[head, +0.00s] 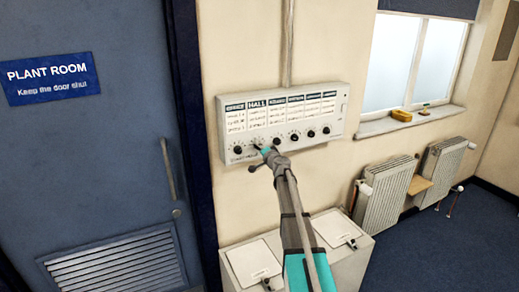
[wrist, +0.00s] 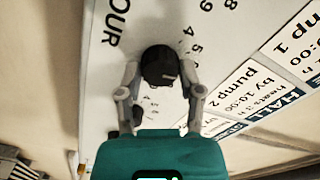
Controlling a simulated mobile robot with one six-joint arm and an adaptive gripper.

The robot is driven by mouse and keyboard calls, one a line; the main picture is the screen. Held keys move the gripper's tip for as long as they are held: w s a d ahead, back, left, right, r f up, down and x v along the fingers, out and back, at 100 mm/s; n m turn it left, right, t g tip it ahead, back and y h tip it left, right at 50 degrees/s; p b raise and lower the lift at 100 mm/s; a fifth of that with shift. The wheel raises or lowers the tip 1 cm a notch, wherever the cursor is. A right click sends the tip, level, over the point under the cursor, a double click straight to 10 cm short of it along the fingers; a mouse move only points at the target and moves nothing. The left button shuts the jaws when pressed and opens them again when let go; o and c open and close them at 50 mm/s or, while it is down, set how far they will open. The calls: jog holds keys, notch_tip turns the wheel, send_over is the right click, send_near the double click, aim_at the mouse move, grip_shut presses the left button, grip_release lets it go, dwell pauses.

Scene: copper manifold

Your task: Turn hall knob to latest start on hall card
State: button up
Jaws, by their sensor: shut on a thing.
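A white control panel (head: 340,110) hangs on the wall with a row of dark knobs under several printed cards. The HALL card (head: 265,108) is second from the left; its lines are too small to read in the head view. In the wrist view the HALL card (wrist: 283,108) is partly cut off, turned sideways, with "by 10:00" and "heats" legible. My gripper (head: 266,150) is at the panel below this card. In the wrist view my gripper (wrist: 160,82) is shut on a black knob (wrist: 160,65), one finger on each side. The knob's pointer is not clear.
Dial numbers and the word "HOUR" (wrist: 117,22) are printed around the held knob. Another knob (head: 239,150) sits close on the left, several more to the right. White cabinets (head: 253,262) stand below the panel; a blue door (head: 90,150) is on the left.

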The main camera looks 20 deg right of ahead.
jog(key=shift+m, duration=2.8)
jog(key=o, duration=1.2)
jog(key=shift+c, duration=0.2)
jog(key=shift+s, duration=0.1)
jog(key=s, duration=1.1)
jog(key=shift+s+d, duration=0.2)
jog(key=shift+s, duration=0.2)
